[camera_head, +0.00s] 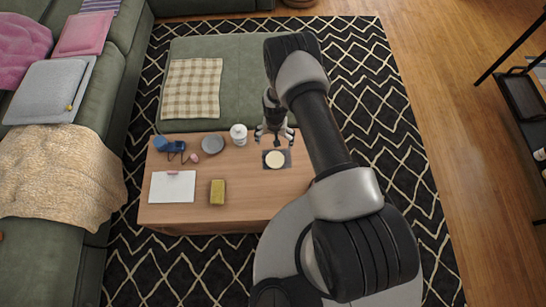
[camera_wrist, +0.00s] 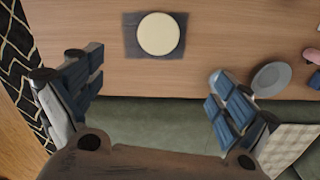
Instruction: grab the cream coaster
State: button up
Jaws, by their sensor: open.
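The cream coaster (camera_head: 275,159) is a flat round disc lying on a dark grey square mat (camera_head: 286,153) near the right end of the wooden table. In the wrist view the coaster (camera_wrist: 158,34) lies on the mat (camera_wrist: 131,41), beyond my fingertips and between their lines. My gripper (camera_head: 275,135) is at the table's back edge, just behind the coaster, pointing down. In the wrist view my gripper (camera_wrist: 155,85) has its two fingers wide apart with nothing between them. It does not touch the coaster.
On the wooden table (camera_head: 245,190) stand a white jar (camera_head: 238,134), a grey round dish (camera_head: 212,144), a blue object (camera_head: 170,146), a clipboard (camera_head: 172,187) and a yellow block (camera_head: 217,192). A green ottoman (camera_head: 230,75) is behind. The tabletop in front of the mat is clear.

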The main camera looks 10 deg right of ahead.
jog(key=b, duration=0.4)
send_over(275, 161)
jog(key=f, duration=1.2)
jog(key=shift+w+f, duration=0.3)
jog(key=f+b, duration=0.2)
jog(key=f, duration=0.3)
jog(key=shift+s+f, duration=0.15)
jog(key=shift+s, duration=0.05)
jog(key=shift+c, duration=0.3)
jog(key=c, duration=1.1)
jog(key=shift+r, duration=0.2)
jog(key=shift+c, duration=0.2)
